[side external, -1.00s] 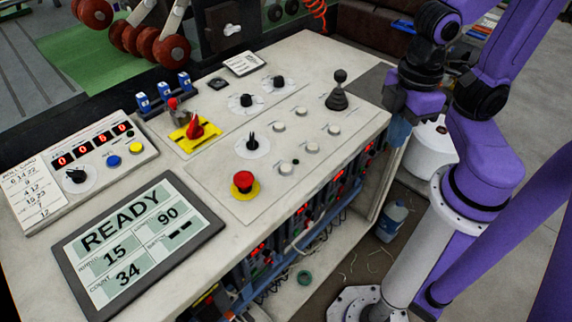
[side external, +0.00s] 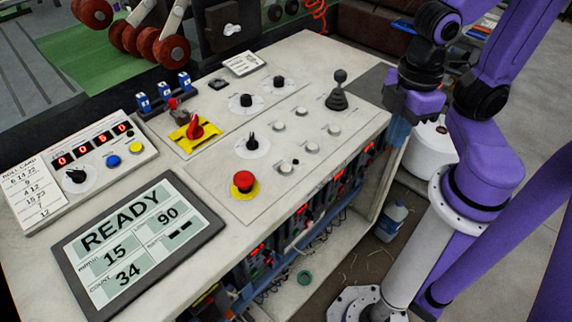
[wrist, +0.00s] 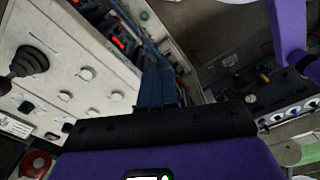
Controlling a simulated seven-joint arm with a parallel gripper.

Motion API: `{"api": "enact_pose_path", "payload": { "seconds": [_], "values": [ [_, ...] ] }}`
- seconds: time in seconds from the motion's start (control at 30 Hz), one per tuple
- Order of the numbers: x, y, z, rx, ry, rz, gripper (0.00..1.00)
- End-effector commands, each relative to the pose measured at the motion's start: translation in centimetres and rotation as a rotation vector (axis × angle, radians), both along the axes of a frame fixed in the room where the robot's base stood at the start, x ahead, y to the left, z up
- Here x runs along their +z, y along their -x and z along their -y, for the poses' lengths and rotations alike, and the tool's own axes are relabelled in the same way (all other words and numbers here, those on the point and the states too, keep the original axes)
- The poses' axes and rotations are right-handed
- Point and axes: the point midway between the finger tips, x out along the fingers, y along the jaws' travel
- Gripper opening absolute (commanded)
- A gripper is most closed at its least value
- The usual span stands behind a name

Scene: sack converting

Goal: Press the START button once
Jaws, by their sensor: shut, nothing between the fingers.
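The control console carries several pale round push buttons (side external: 312,147) on its right panel. No START label can be read on any of them, so I cannot tell which one is START. The same kind of button (wrist: 87,73) shows left of my fingers in the wrist view. My gripper (side external: 398,134) points down just past the console's right edge, beside the panel and apart from the buttons. Its blue fingers (wrist: 160,82) are together in the wrist view, with nothing held. The display (side external: 137,243) reads READY, with 15, 90 and 34 below.
A black joystick (side external: 338,92) stands up near the buttons. A red mushroom button (side external: 243,182) on yellow, a red rotary switch (side external: 194,128) and black knobs (side external: 252,143) share the console top. A white container (side external: 432,150) and a bottle (side external: 391,220) are below on the right.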

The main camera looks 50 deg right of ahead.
Motion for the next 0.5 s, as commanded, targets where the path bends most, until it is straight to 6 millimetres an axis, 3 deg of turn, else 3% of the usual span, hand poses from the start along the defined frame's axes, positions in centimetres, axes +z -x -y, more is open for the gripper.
{"api": "enact_pose_path", "payload": {
  "seconds": [0.27,0.5],
  "values": [
    [0.0,-0.6,-0.3,-0.003,0.019,-0.001,0.00],
    [0.2,-3.6,-1.7,-0.021,0.129,0.004,0.00]
  ]
}}
